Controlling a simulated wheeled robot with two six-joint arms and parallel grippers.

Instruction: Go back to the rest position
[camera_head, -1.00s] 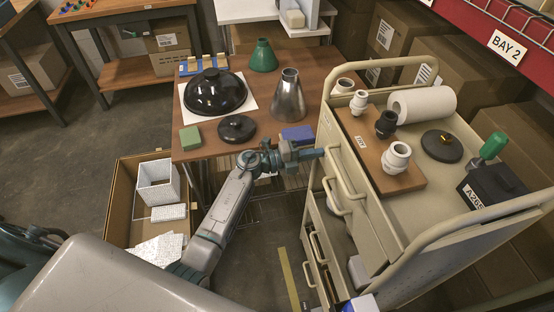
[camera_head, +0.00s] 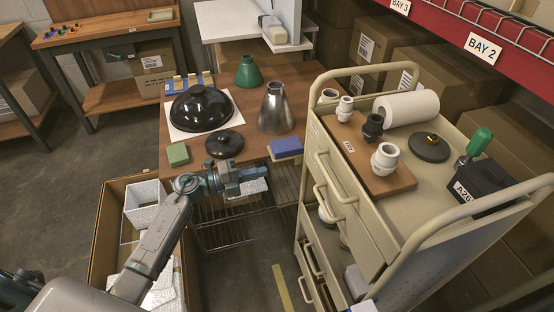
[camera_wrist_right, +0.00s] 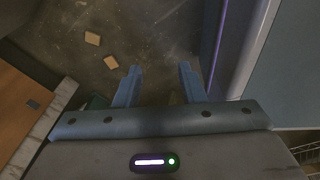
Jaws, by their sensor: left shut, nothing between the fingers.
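My left gripper (camera_head: 259,172) is shut and empty. It hangs just in front of the near edge of the brown table (camera_head: 258,147), below the blue block (camera_head: 286,146), and points right toward the cart with a gap between them. My left arm reaches up from the bottom left, over the cardboard box (camera_head: 100,235). My right gripper (camera_wrist_right: 159,84) shows in the right wrist view with its two blue fingers apart and nothing between them. It is above a dark floor. I cannot make it out clearly in the head view.
A beige drawer cart (camera_head: 375,225) stands right of my left gripper, with fittings and a paper roll on top. The table carries a black dome (camera_head: 202,108), a metal cone (camera_head: 275,110) and a green cone (camera_head: 248,72). Small tan pieces (camera_wrist_right: 92,38) lie on the floor.

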